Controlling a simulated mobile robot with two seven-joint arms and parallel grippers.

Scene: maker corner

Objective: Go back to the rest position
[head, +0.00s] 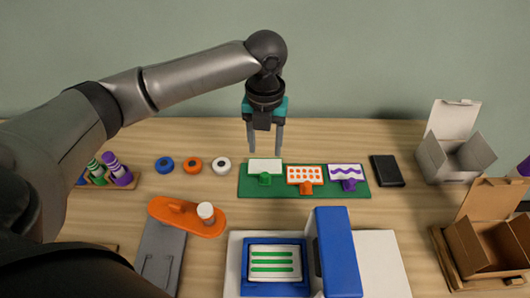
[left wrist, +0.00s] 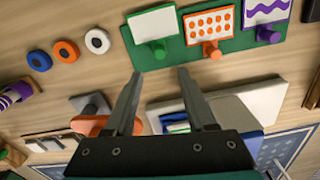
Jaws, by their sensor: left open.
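Three small cards stand in a row on the mat: a white one with a green holder (head: 265,167), one with orange dots (head: 305,175) and one with a purple wavy line (head: 346,172). My right gripper is not in view.
Blue (head: 165,165), orange (head: 192,166) and white (head: 222,165) rings lie left of the mat. A black flat case (head: 387,171) lies right of it. Open boxes stand at the right, including a grey one (head: 437,158).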

